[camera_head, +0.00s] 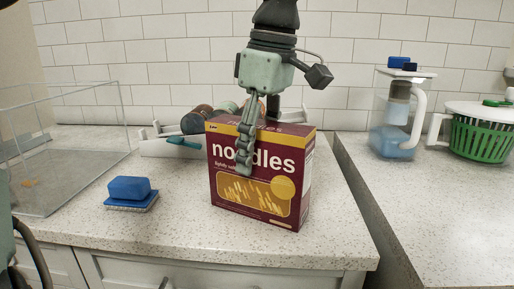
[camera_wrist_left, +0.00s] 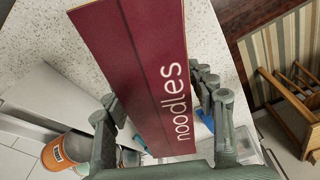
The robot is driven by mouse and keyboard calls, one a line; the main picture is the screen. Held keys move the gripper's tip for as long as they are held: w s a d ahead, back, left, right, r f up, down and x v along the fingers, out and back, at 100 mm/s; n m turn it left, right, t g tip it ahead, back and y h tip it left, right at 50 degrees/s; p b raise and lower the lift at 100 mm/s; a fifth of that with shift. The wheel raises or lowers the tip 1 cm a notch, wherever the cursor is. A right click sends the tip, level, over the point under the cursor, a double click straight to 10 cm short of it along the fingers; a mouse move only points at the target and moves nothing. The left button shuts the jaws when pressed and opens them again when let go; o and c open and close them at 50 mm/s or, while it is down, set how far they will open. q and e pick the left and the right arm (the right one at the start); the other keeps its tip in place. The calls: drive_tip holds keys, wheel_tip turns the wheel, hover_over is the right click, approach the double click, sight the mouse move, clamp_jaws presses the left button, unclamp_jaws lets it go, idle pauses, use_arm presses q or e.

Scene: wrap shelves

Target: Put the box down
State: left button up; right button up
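The box (camera_head: 258,180) is a dark red noodles carton with a yellow pasta picture. It is upright on or just above the speckled counter, near the front; I cannot tell if its base touches. My left gripper (camera_head: 246,150) reaches down from above, one finger lying against the front face and the other hidden behind the box. In the left wrist view the box (camera_wrist_left: 140,65) fills the space between the fingers (camera_wrist_left: 160,115), which look closed on its two sides. My right gripper is not in view.
Jars and a white rack (camera_head: 165,146) stand behind the box. A pitcher (camera_head: 396,120) and green basket (camera_head: 482,135) stand on the right counter, beyond a gap.

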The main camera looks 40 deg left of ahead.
use_arm(q)
drive_tip(key=shift+o, duration=0.7)
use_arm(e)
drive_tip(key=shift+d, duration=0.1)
use_arm(q)
drive_tip(key=shift+r, duration=0.15)
drive_tip(key=r, duration=0.3)
drive_tip(key=d+r, duration=0.1)
drive_tip(key=r, duration=0.6)
drive_tip(key=shift+w+d+r+p, duration=0.15)
drive_tip(key=shift+d+r+p, duration=0.1)
drive_tip(key=shift+d+p, duration=0.1)
drive_tip(key=shift+r, duration=0.55)
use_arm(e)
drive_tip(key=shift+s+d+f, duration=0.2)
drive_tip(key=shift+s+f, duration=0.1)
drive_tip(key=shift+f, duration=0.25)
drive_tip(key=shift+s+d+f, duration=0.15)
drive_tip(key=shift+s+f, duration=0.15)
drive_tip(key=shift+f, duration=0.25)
use_arm(q)
drive_tip(key=shift+c, duration=0.3)
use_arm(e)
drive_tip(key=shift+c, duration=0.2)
